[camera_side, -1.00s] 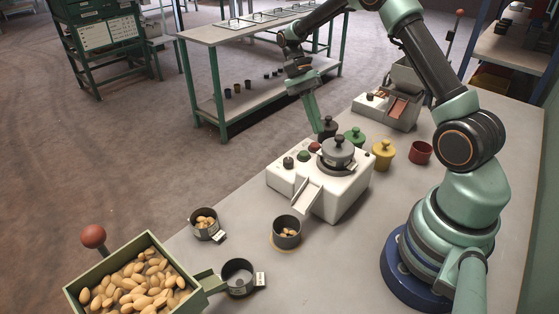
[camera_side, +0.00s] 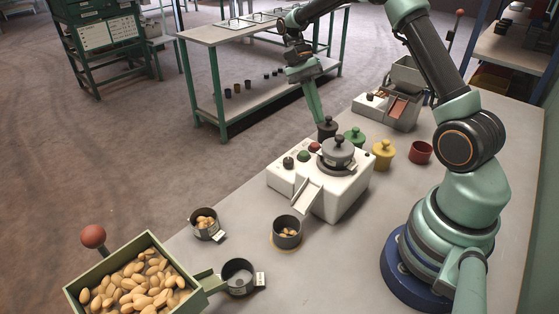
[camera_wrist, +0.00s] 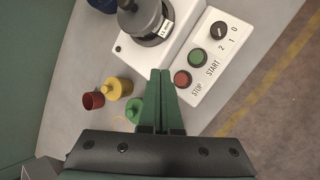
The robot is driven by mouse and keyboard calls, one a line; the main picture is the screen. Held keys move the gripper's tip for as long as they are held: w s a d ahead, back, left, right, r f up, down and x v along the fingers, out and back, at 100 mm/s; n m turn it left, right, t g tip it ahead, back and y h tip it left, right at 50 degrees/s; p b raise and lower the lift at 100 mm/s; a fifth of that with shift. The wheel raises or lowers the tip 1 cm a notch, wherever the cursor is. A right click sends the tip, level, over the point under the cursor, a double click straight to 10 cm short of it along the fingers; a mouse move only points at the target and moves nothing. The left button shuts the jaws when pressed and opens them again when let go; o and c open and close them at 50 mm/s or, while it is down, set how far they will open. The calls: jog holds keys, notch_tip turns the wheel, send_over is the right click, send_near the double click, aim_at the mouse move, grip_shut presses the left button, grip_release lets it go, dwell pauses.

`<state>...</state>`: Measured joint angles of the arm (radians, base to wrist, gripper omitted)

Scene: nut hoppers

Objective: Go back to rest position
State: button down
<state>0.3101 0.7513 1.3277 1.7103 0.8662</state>
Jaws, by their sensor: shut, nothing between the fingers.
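The white machine (camera_side: 345,200) has a grey lidded pot (camera_side: 338,152) on top and a chute (camera_side: 307,195) in front. Whether the fingertips touch anything cannot be told.
A hopper of nuts (camera_side: 205,294) stands front left. Three dark cups (camera_side: 287,240) are near it, two holding nuts. Green (camera_side: 355,137) and yellow (camera_side: 383,155) knobbed lids and a red cup (camera_side: 420,153) stand behind the machine. A second hopper unit (camera_side: 402,112) is at the back.

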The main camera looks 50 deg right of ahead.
jog(key=s+a+r+n+t+h, duration=0.2)
jog(key=s+a+r+n+t, duration=0.5)
jog(key=a+r+n+t, duration=0.4)
jog(key=shift+s+a+n+t, duration=0.3)
jog(key=shift+n+t, duration=0.5)
jog(key=shift+n, duration=0.4)
